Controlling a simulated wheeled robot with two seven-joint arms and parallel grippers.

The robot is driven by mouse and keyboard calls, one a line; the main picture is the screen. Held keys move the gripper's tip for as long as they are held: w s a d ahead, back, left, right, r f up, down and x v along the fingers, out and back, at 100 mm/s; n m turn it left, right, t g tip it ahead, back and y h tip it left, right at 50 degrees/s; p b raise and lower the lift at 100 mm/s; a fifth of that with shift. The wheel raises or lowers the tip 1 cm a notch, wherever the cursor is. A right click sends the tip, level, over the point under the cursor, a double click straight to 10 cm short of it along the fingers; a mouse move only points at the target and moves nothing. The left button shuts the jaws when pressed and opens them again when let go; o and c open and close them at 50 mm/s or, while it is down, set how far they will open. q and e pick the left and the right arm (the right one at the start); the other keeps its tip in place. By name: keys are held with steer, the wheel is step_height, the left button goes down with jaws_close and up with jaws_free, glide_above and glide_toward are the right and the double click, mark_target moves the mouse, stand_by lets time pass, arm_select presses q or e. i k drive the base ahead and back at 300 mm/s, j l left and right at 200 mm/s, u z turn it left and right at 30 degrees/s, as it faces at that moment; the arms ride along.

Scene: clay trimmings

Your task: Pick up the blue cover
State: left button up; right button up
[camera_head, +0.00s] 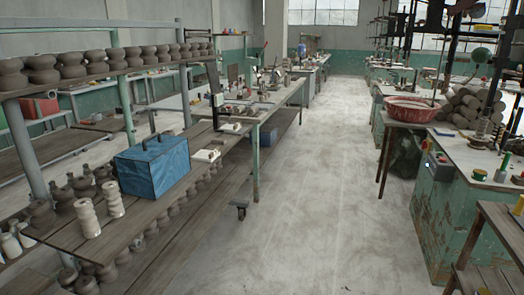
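A blue box-shaped thing (153,170) with a dark handle on top stands on the wooden shelf at the left. Its surface looks like a wrinkled blue cover; I cannot tell whether the cover is separate from what is under it. Neither of my grippers is in view.
Pale stacked pieces (88,218) and brown clay pots (40,213) stand close to its left on the shelf (135,215). Rows of pots line the shelf above. A red basin (410,109) sits on the right-hand bench. The concrete floor (310,190) in the middle is clear.

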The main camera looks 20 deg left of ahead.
mark_target(149, 168)
steer(key=i+l, duration=0.1)
steer(key=i, duration=1.3)
steer(key=i+l+u, duration=0.15)
steer(key=i+u, duration=0.3)
steer(key=i+l+u, duration=1.1)
steer(key=l, duration=0.15)
steer(key=i+l+u, duration=0.25)
steer(key=l+u, duration=0.2)
steer(key=l, duration=0.25)
